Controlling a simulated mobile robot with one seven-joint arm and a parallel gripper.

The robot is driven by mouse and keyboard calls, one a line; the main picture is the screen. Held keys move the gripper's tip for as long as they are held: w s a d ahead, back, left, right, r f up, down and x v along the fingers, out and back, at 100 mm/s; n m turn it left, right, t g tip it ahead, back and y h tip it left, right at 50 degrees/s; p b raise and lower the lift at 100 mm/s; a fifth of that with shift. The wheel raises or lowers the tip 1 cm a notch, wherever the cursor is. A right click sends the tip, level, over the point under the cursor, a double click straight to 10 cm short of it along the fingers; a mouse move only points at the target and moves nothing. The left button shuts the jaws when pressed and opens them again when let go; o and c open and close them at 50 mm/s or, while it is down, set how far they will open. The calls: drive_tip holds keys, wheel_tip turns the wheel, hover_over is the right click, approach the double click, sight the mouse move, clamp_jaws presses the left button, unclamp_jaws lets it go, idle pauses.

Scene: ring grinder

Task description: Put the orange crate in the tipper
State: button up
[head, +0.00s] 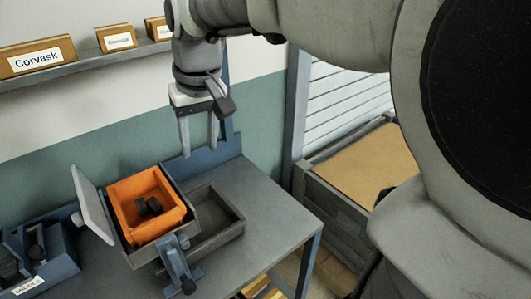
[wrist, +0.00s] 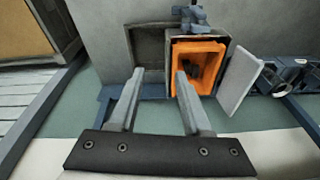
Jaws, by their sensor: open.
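The orange crate (head: 122,208) sits inside a grey box-like holder (head: 139,257), which I take to be the tipper, on the table. A pale panel (head: 92,204) stands tilted open at its left side. Dark round pieces (head: 148,206) lie in the crate. The crate also shows in the wrist view (wrist: 213,58), upright with its rim standing in the holder's opening. My gripper (head: 199,150) is open and empty, pointing down above and behind the holder, apart from the crate. The crate's underside is hidden.
An empty grey tray (head: 214,246) adjoins the holder on its right. A blue clamp-like part (head: 180,266) is at the holder's front. A blue fixture (head: 40,262) stands at left. The table's right side is clear. A shelf (head: 85,68) with labelled boxes hangs behind.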

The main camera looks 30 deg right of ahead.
drive_tip(key=s+d+f+t, duration=0.1)
drive_tip(key=s+f, duration=0.1)
drive_tip(key=s, duration=0.5)
drive_tip(key=s+d+f+t, duration=0.2)
drive_tip(key=s, duration=0.5)
drive_tip(key=shift+s+m+h, duration=0.35)
drive_tip(key=shift+m+h, duration=0.05)
